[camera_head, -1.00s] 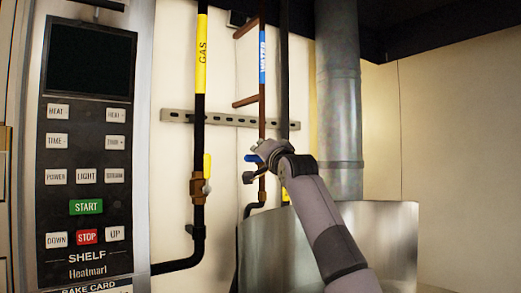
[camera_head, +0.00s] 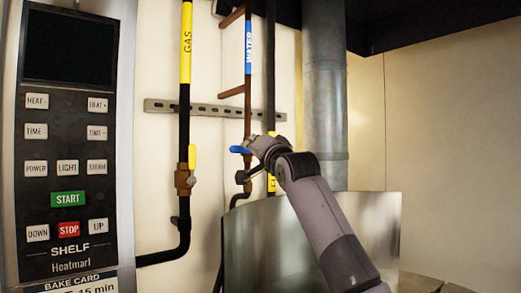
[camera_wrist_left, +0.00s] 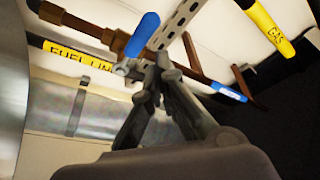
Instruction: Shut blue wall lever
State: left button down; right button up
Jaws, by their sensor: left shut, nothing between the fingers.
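The blue lever (camera_head: 240,150) sits on the copper pipe labelled WATER (camera_head: 248,55) on the back wall. It sticks out to the left, across the upright pipe. In the left wrist view the blue lever (camera_wrist_left: 142,35) stands crosswise to the copper pipe, just beyond and left of the fingertips. My left gripper (camera_head: 257,142) is shut and empty, just right of the lever in the head view and partly covering the valve. Its fingers also show in the left wrist view (camera_wrist_left: 164,65). I cannot tell whether they touch the lever. My right gripper is not in view.
A black GAS pipe (camera_head: 184,110) with a yellow-handled valve (camera_head: 192,157) runs to the left. A control panel (camera_head: 70,120) stands at the far left. A grey duct (camera_head: 325,100) and a curved metal vessel (camera_head: 300,240) are at the right.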

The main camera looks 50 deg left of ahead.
pick_arm(q)
jog(key=v, duration=0.6)
jog(key=shift+d+r, duration=0.1)
jog(key=shift+d, duration=0.05)
dwell(0.3)
